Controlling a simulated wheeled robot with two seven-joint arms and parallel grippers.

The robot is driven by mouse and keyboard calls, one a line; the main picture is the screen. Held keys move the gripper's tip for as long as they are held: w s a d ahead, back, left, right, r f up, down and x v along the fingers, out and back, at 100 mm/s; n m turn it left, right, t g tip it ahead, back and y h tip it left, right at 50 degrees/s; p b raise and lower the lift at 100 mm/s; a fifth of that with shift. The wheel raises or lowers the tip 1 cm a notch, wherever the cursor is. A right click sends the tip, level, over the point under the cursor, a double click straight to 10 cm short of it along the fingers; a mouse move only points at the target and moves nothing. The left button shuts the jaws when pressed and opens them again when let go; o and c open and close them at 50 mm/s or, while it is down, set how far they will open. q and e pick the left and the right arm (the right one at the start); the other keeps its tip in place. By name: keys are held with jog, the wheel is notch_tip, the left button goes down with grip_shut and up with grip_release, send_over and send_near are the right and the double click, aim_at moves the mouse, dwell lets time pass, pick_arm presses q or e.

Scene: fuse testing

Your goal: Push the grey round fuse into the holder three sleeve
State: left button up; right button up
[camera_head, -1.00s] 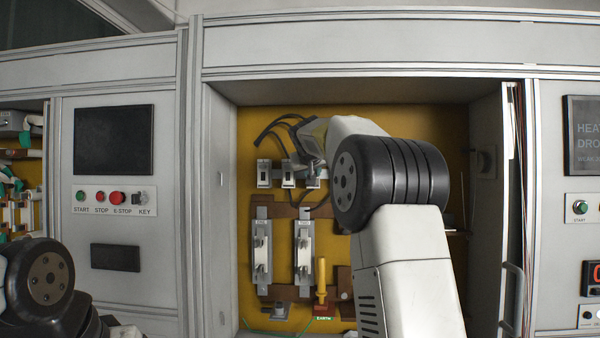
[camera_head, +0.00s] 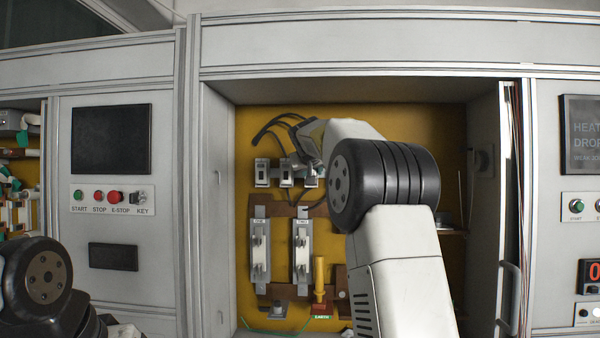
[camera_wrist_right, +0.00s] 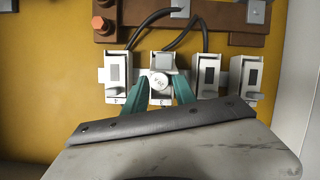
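In the right wrist view the grey round fuse (camera_wrist_right: 160,83) shows its round end face, with small marks on it. It sits between the two teal fingertips of my right gripper (camera_wrist_right: 160,88), which close on its sides. It is in front of the third holder (camera_wrist_right: 161,61), counting from the right in this view. How deep it sits in the sleeve is hidden. In the head view my right arm reaches into the cabinet, and the third holder (camera_head: 312,171) shows beside its wrist. The fuse is not clear there. My left gripper is out of view.
Neighbouring holders stand close on both sides, one to the left (camera_wrist_right: 117,76) and one to the right (camera_wrist_right: 205,76). Black cables (camera_wrist_right: 150,22) run close by to a brown bar (camera_wrist_right: 225,20). A yellow-handled part (camera_head: 320,275) stands lower in the cabinet. The cabinet side wall (camera_head: 488,185) is right of my arm.

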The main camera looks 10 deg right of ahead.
jog(key=shift+w+a+f, duration=0.25)
jog(key=shift+a+f, duration=0.05)
jog(key=shift+a, duration=0.15)
jog(key=shift+d, duration=0.15)
jog(key=shift+r, duration=0.1)
jog(key=shift+s+r, duration=0.1)
jog(key=shift+s, duration=0.15)
jog(key=v, duration=0.7)
jog(key=shift+s, duration=0.15)
